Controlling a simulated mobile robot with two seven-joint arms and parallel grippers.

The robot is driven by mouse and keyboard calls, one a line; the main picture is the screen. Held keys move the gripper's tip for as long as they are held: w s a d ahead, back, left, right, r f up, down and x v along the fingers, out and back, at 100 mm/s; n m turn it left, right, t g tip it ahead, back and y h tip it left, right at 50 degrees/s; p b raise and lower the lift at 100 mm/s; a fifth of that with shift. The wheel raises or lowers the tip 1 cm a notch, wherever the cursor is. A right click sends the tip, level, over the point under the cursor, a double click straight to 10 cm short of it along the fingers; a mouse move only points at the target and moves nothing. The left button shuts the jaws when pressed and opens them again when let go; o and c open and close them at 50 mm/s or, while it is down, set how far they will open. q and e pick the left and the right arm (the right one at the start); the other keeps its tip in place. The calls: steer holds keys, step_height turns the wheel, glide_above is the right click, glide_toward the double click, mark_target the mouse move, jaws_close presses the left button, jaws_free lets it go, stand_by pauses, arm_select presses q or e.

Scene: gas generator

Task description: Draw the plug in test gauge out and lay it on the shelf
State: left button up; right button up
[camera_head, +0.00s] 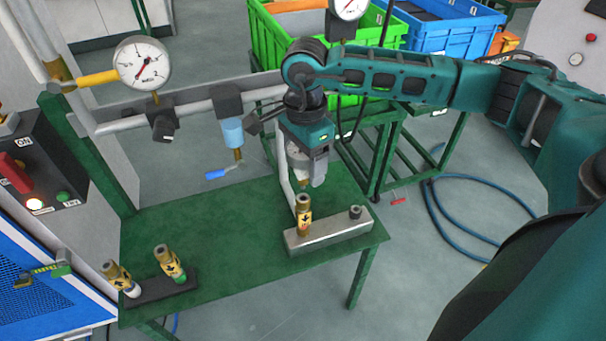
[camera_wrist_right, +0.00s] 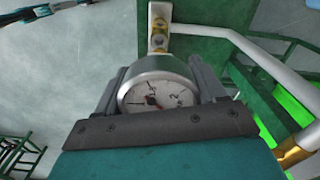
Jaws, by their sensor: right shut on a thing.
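My right gripper (camera_head: 308,178) points down over the green shelf (camera_head: 225,225). It is shut on the plug in test gauge, whose round white dial (camera_wrist_right: 158,96) sits between the two fingers in the right wrist view. In the head view the gripper hides most of the gauge. A short brass stem (camera_head: 304,184) shows below the fingers, just above a brass fitting with a yellow label (camera_head: 304,212). I cannot tell whether they touch. The fitting stands upright on a grey metal block (camera_head: 340,232). My left gripper is not in view.
A dark block (camera_head: 185,284) with two tilted brass fittings stands at the shelf's front left. The shelf's middle is clear. A pipe with a fixed gauge (camera_head: 141,63) runs behind. Green (camera_head: 262,45) and blue (camera_head: 470,35) crates stand at the back. A blue hose (camera_head: 450,240) lies on the floor.

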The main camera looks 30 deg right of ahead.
steer(key=shift+r, duration=0.1)
steer(key=shift+r+p, duration=0.85)
steer(key=shift+r, duration=0.6)
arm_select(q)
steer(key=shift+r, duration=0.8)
arm_select(e)
steer(key=shift+f, duration=0.1)
